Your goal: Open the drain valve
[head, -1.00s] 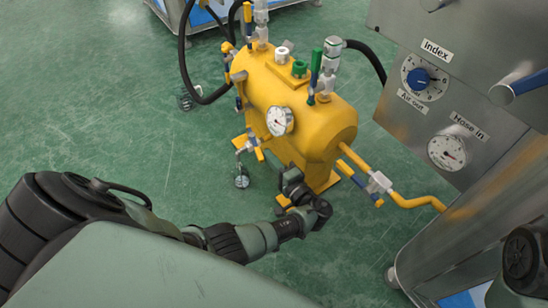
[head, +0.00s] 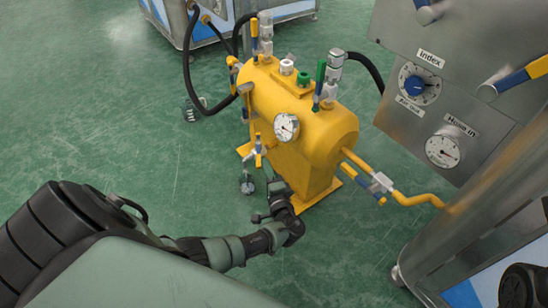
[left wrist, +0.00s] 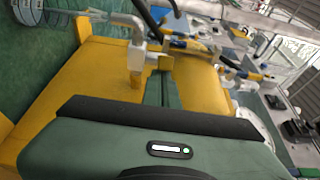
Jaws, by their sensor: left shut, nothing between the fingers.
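The yellow tank (head: 305,160) stands on the green floor and carries several small valves. A valve with a grey pipe (head: 246,180) sits low at its left front, likely the drain valve. A grey elbow pipe (left wrist: 128,22) on yellow metal shows in the left wrist view, perhaps the same fitting. My left gripper (head: 272,190) is shut and empty, close in front of the tank's lower side and just right of and below that pipe. Its fingers are small and dark, so contact is unclear.
A round pressure gauge (head: 286,127) is on the tank's front. A yellow pipe (head: 415,199) with a blue-handled valve (head: 380,184) runs right to a steel machine (head: 480,90) with dials and levers. Black hoses (head: 188,65) hang behind.

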